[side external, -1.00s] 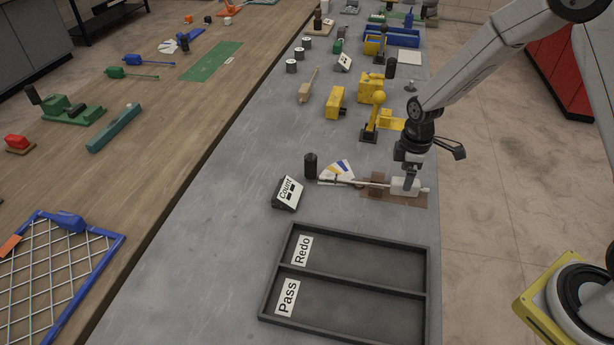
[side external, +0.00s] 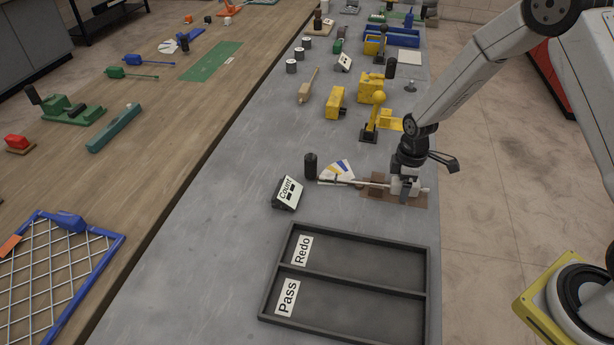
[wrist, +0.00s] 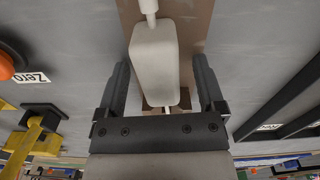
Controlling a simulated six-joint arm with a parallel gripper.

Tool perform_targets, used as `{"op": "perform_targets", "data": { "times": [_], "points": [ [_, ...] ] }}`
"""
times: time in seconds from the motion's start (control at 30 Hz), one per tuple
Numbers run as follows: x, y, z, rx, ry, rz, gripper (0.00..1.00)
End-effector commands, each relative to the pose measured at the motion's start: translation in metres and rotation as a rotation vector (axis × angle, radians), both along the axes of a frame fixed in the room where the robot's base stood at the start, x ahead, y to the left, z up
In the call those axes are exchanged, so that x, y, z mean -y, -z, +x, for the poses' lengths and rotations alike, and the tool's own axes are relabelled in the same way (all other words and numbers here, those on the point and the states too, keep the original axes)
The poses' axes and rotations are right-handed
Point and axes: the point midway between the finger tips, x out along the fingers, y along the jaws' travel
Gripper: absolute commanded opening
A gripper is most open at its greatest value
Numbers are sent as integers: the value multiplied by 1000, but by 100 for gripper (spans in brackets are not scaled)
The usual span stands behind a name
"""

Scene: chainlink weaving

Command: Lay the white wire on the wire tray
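A white tool with a blocky body (wrist: 155,62) and a thin pale shaft (side external: 343,183) lies across a brown pad (side external: 412,202). My gripper (side external: 404,194) is low over the tool's body. In the wrist view my gripper (wrist: 161,80) is open, with one black finger on each side of the white body and a gap on both sides. The fingers partly hide the body in the side view. I cannot tell which thing is the white wire or which is the wire tray.
A black two-part tray (side external: 345,288) labelled Redo and Pass lies in front. A yellow device (side external: 373,122) stands behind. The grey bench at front left is clear.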

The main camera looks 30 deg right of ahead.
Motion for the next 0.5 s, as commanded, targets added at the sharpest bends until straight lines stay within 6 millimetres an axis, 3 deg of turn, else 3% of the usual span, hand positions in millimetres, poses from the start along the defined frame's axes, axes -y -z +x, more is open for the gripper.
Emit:
{"op": "perform_targets", "data": {
  "times": [0.03, 0.27, 0.5],
  "points": [
    [0, 0, 0, 0, 0, 0, 72],
    [0, 0, 0, 0, 0, 0, 0],
    [0, 0, 0, 1, 0, -1, 0]
  ]
}}
